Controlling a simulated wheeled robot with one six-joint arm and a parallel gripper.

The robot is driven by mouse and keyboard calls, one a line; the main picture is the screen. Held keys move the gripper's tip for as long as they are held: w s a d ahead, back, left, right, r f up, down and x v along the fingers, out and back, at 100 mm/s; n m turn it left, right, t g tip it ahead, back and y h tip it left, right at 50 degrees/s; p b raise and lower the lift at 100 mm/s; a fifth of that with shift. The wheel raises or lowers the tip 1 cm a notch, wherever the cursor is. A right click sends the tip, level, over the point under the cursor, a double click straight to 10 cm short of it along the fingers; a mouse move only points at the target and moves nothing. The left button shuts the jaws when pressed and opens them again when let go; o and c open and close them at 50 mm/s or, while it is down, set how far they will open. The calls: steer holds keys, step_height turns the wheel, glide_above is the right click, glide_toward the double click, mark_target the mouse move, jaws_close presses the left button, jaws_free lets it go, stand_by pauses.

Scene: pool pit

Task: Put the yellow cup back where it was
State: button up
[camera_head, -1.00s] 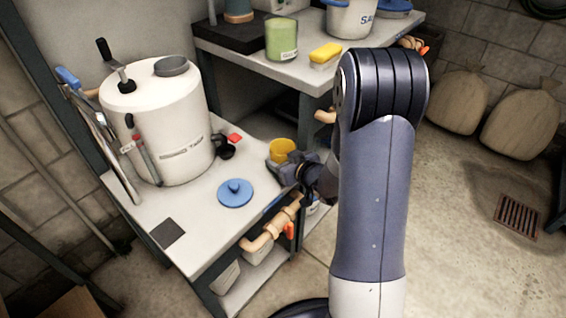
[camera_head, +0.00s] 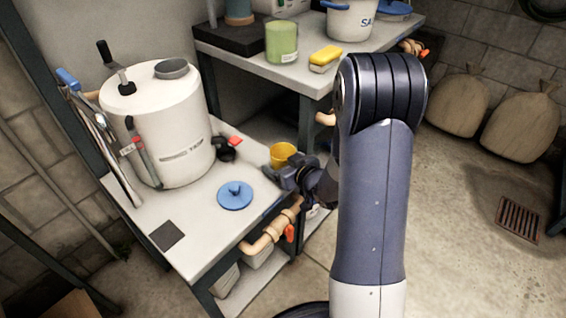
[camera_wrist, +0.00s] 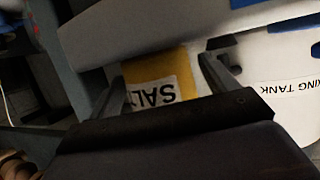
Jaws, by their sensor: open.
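The yellow cup (camera_head: 284,154) stands upright at the right end of the lower bench, beside my gripper (camera_head: 278,171). In the wrist view the yellow cup (camera_wrist: 158,67) with a white label shows between the two spread fingers of my gripper (camera_wrist: 163,72). The fingers are open. I cannot tell whether either finger touches the cup. The gripper partly hides the cup's lower part in the head view.
The white mixing tank (camera_head: 158,125) stands left on the bench (camera_head: 203,235). A blue lid (camera_head: 235,195) and a black-and-red item (camera_head: 227,149) lie nearby. A higher table (camera_head: 270,66) behind holds a green cup (camera_head: 281,41), yellow sponge (camera_head: 325,54) and white pot (camera_head: 350,18).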

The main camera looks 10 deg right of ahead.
steer(key=p+v, duration=0.2)
steer(key=v, duration=1)
steer(key=shift+o, duration=0.2)
steer(key=shift+r, duration=0.1)
